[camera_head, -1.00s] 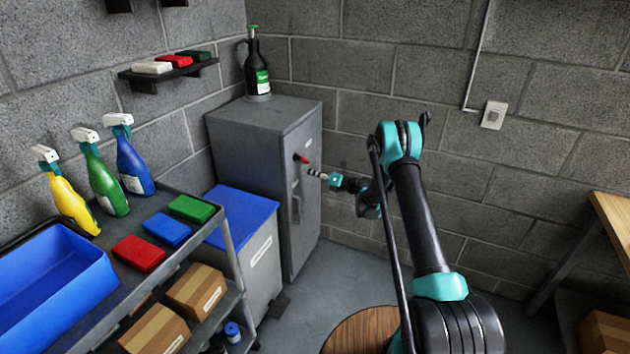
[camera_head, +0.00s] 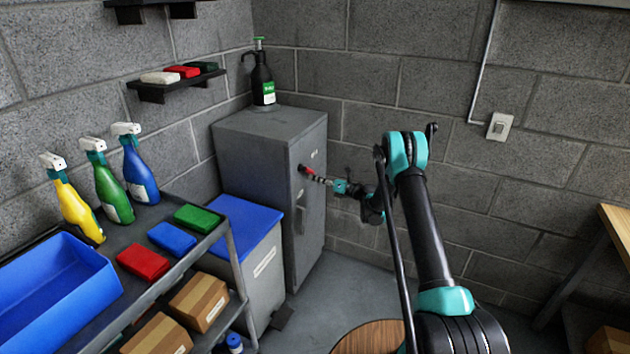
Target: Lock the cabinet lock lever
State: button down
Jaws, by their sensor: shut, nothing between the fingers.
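The grey cabinet (camera_head: 262,160) stands in the corner with its door facing right. The small red lock lever (camera_head: 307,170) is on the upper part of the door and points right and slightly down. My gripper (camera_head: 317,178) is shut and empty, with its tips right at the lever's right end. At this size I cannot tell whether the tips touch the lever. The door's handle (camera_head: 300,213) shows below the lever.
A black pump bottle (camera_head: 262,80) stands on the cabinet. A blue-lidded bin (camera_head: 250,222) is left of it, beside a cart (camera_head: 209,243) with spray bottles, pads and a blue tray (camera_head: 52,290). A wooden round top (camera_head: 370,338) is below my arm. Open floor lies before the cabinet.

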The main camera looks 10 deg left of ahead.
jog(key=shift+w+r+n, duration=0.1)
jog(key=shift+w+n, duration=0.05)
jog(key=shift+n, duration=0.25)
jog(key=r+n, duration=0.1)
jog(key=n, duration=0.1)
jog(key=w+n, duration=0.1)
jog(key=n, duration=0.1)
jog(key=w+d+r+n, duration=0.1)
jog(key=shift+w+r+n, duration=0.1)
jog(key=shift+r+n, duration=0.25)
jog(key=shift+n, duration=0.05)
jog(key=shift+r, duration=0.15)
dwell(0.6)
